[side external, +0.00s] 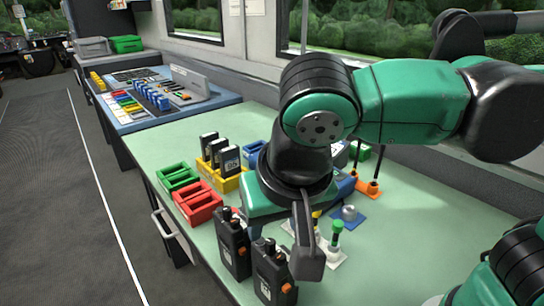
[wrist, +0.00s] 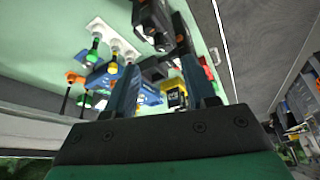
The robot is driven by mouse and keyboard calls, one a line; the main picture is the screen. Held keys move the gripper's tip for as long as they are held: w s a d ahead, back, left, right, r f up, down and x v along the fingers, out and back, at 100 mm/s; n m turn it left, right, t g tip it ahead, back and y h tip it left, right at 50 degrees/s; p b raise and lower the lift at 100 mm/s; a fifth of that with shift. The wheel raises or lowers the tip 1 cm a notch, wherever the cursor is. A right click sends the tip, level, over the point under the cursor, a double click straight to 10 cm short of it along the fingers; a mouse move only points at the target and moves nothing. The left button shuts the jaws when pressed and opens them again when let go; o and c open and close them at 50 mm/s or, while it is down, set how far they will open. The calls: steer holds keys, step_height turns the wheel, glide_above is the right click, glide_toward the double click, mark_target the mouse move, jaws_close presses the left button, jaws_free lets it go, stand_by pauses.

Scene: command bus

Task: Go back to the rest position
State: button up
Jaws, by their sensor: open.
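My gripper (side external: 307,258) hangs over the green worktop (side external: 410,205), pointing down, to the right of two black radios. In the wrist view my gripper (wrist: 160,65) shows two dark fingers spread apart. Nothing is visibly held between them. The radios (side external: 233,243) (side external: 272,272) stand upright at the worktop's front, with orange buttons on their sides. Whether the fingers touch anything below is unclear. My arm hides part of the worktop behind the gripper.
A yellow holder (side external: 226,184) bears several black battery packs. A green tray (side external: 178,178), a red tray (side external: 197,205) and a blue tray (side external: 254,151) stand around it. Small coloured posts (side external: 337,228) and an orange base (side external: 370,187) stand right of my gripper. Windows line the back wall.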

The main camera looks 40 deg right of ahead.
steer(key=w+d+f+n+t+y, duration=0.1)
steer(key=w+d+f+n, duration=0.1)
steer(key=d, duration=0.5)
steer(key=w+d+f+n+t, duration=0.2)
steer(key=d, duration=0.6)
steer(key=shift+f+y, duration=0.3)
steer(key=shift+y, duration=0.1)
steer(key=shift+r, duration=0.1)
stand_by(0.5)
